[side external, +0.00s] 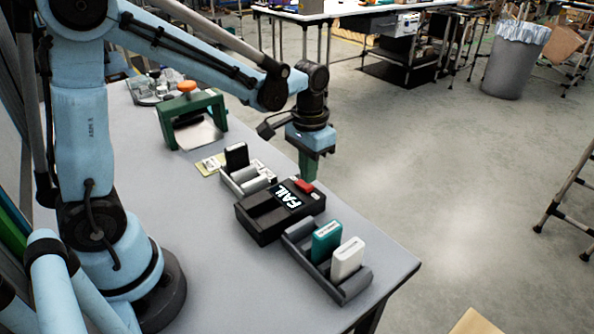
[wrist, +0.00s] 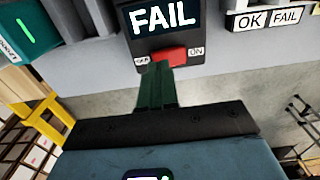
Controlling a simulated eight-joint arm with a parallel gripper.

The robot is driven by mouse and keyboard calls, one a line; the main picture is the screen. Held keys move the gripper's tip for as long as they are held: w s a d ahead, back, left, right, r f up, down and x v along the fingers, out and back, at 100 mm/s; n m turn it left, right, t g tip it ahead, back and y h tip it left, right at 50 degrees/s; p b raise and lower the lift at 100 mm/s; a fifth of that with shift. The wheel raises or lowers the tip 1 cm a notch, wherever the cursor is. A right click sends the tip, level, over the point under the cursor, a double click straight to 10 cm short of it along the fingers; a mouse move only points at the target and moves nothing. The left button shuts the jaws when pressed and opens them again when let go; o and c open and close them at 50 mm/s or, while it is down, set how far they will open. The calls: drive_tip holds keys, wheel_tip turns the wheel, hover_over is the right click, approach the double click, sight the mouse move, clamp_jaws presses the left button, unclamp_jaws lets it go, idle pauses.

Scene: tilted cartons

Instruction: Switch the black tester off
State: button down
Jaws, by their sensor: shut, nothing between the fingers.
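The black tester (side external: 262,226) stands on the bench, and its screen (side external: 288,196) is lit with FAIL. The screen also shows FAIL in the wrist view (wrist: 162,18). Its red switch (side external: 304,186) is on the side edge. In the wrist view the red switch (wrist: 174,55) sits between a partly covered label (wrist: 141,60) on the left and an ON label (wrist: 196,51) on the right. My gripper (side external: 307,177) is shut and empty, pointing down at the switch. In the wrist view its green fingertips (wrist: 157,68) overlap the switch's left end; I cannot tell whether they touch.
A grey tray (side external: 347,288) with a teal carton (side external: 326,242) and a white carton (side external: 347,259) stands near the tester. Another tray (side external: 233,184) with a black carton (side external: 237,156) is behind it. A green frame (side external: 163,122) stands farther back. The front bench area is clear.

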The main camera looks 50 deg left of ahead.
drive_tip(key=shift+f, duration=0.9)
idle(0.4)
drive_tip(key=shift+r, duration=3.55)
drive_tip(key=shift+s, duration=0.1)
drive_tip(key=t, duration=0.5)
approach(305, 187)
drive_tip(key=v, duration=0.3)
drive_tip(key=shift+s+d+f+t, duration=0.15)
drive_tip(key=shift+s+t, duration=0.35)
drive_tip(key=shift+s, duration=0.05)
drive_tip(key=shift+s+d+f+t, duration=0.1)
drive_tip(key=shift+s+f+t, duration=0.05)
drive_tip(key=shift+s+t, duration=0.35)
